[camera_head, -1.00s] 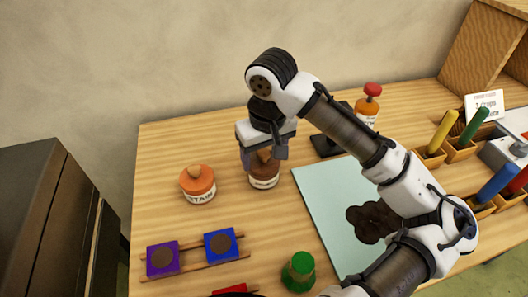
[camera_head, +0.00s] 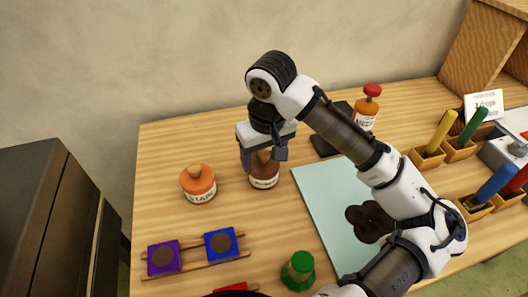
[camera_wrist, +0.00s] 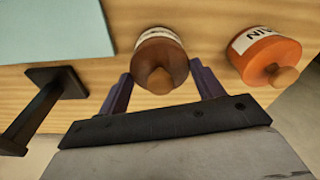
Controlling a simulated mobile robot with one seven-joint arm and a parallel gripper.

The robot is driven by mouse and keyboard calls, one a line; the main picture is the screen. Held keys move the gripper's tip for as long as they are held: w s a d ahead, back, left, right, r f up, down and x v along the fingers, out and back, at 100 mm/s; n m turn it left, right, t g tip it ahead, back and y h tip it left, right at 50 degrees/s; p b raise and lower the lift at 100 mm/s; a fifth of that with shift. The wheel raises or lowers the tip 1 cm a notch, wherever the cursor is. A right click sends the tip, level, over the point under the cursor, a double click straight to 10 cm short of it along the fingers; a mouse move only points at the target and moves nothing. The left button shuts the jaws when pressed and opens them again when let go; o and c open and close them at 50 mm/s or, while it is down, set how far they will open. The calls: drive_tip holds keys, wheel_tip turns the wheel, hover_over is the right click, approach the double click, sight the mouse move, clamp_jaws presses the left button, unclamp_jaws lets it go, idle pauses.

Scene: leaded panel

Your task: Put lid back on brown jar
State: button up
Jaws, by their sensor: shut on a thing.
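The brown jar (camera_head: 264,182) with a pale label stands on the wooden table, left of the pale green mat. Its brown lid (camera_wrist: 161,65) with a tan knob is at the jar's mouth, between my two purple-grey fingers. My gripper (camera_head: 264,160) points down over the jar and is shut on the lid by its sides. In the wrist view my gripper (camera_wrist: 162,88) has one finger on each side of the lid. The lid looks level on the jar, but the fingers hide part of the rim, so I cannot tell whether it is fully seated.
An orange jar (camera_head: 198,184) with its lid on stands close on the left. A dark stand (camera_head: 327,145) and a red-topped bottle (camera_head: 367,108) are to the right. Blue (camera_head: 221,244) and purple (camera_head: 163,258) blocks on rails and a green knobbed thing (camera_head: 299,270) are in front.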

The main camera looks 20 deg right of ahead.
idle(0.9)
drive_tip(key=o, duration=1.2)
drive_tip(key=shift+r+p, duration=3.55)
drive_tip(key=shift+p, duration=0.15)
clamp_jaws()
